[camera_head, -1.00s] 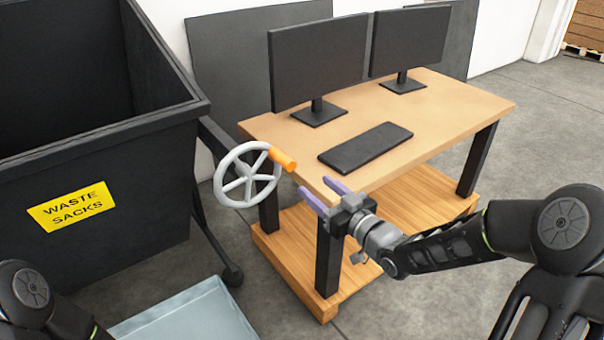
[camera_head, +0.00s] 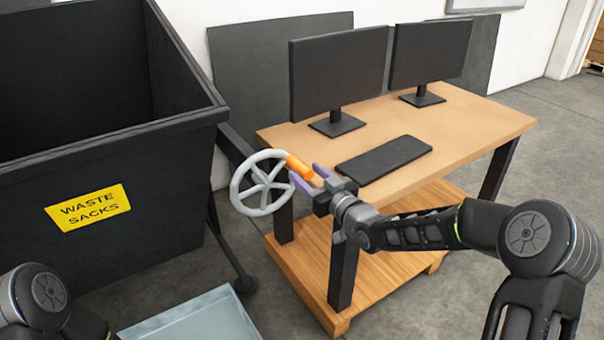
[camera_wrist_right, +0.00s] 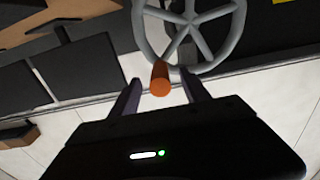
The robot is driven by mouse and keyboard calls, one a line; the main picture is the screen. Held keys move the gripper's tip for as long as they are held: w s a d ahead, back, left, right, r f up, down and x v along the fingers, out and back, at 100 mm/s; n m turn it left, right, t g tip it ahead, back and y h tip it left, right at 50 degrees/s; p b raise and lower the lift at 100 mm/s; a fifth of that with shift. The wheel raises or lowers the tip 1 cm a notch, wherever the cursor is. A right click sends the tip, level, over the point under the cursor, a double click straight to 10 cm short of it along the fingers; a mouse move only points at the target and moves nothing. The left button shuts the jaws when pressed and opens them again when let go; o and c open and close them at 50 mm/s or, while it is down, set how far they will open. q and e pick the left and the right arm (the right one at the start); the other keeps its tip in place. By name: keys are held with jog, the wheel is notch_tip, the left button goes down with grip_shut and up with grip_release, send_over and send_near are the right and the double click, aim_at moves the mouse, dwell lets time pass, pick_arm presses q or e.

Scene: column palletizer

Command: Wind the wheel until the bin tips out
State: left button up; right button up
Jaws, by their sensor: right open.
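The grey spoked wheel (camera_head: 262,183) stands beside the bin, with an orange handle (camera_head: 299,166) sticking out from its rim. The black bin (camera_head: 150,155) bears a yellow "WASTE SACKS" label and stands upright at the left. My right gripper (camera_head: 307,179) is open, with its purple fingers at the handle. In the right wrist view, the handle (camera_wrist_right: 160,78) lies between the spread fingers of the gripper (camera_wrist_right: 160,92), with a gap on both sides. The wheel (camera_wrist_right: 190,30) shows behind it. My left gripper is not in view; only part of that arm shows at the lower left.
A wooden desk (camera_head: 465,120) with two monitors (camera_head: 338,72) and a black keyboard (camera_head: 384,158) stands right of the wheel, close to my right arm. A pale tray (camera_head: 195,322) lies on the floor before the bin. Dark panels lean against the wall behind.

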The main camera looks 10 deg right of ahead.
jog(key=shift+b+x, duration=0.45)
jog(key=shift+x, duration=1.05)
grip_shut()
dwell(0.9)
